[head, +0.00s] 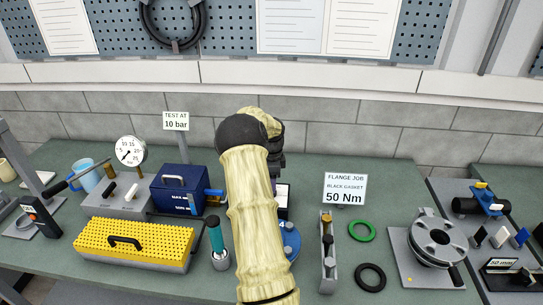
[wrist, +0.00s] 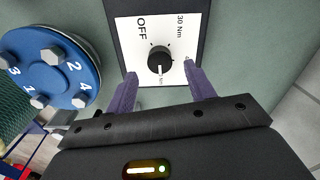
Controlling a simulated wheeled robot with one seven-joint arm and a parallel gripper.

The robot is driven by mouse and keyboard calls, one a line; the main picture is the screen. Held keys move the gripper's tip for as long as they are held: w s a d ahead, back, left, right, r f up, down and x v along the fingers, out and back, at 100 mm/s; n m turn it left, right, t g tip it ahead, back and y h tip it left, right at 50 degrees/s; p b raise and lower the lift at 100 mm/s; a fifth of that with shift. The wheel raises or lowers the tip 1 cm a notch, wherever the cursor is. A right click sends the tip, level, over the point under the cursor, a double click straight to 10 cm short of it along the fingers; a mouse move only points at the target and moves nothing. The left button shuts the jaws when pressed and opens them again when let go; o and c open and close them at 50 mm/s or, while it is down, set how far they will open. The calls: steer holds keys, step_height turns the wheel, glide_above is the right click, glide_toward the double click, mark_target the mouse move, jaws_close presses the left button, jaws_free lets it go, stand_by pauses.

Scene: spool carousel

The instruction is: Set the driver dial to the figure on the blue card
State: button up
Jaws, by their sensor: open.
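The driver dial is a black knob (wrist: 160,58) on a white plate (wrist: 128,44) in the wrist view. The plate reads OFF at upper left and 30 Nm at upper right; lower marks are small or cut off. A pale line on the knob points down, towards my gripper. My gripper (wrist: 160,70) is open, its fingers on either side of the knob, apart from it; the height above it is unclear. In the head view my arm hides most of the driver box (head: 283,194). A white card (head: 345,188) reads FLANGE JOB, BLACK GASKET, 50 Nm. I see no blue card.
A blue bolted flange (wrist: 52,65) with numbered bolts stands close left of the dial in the wrist view. A green ring (head: 362,232) and a black ring (head: 370,277) lie right of a grey stand (head: 327,262). Another sign (head: 176,121) reads TEST AT 10 bar.

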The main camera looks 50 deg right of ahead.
step_height(320, 180, up, 14)
steer(key=b, duration=0.1)
steer(key=shift+b, duration=0.4)
stand_by(0.4)
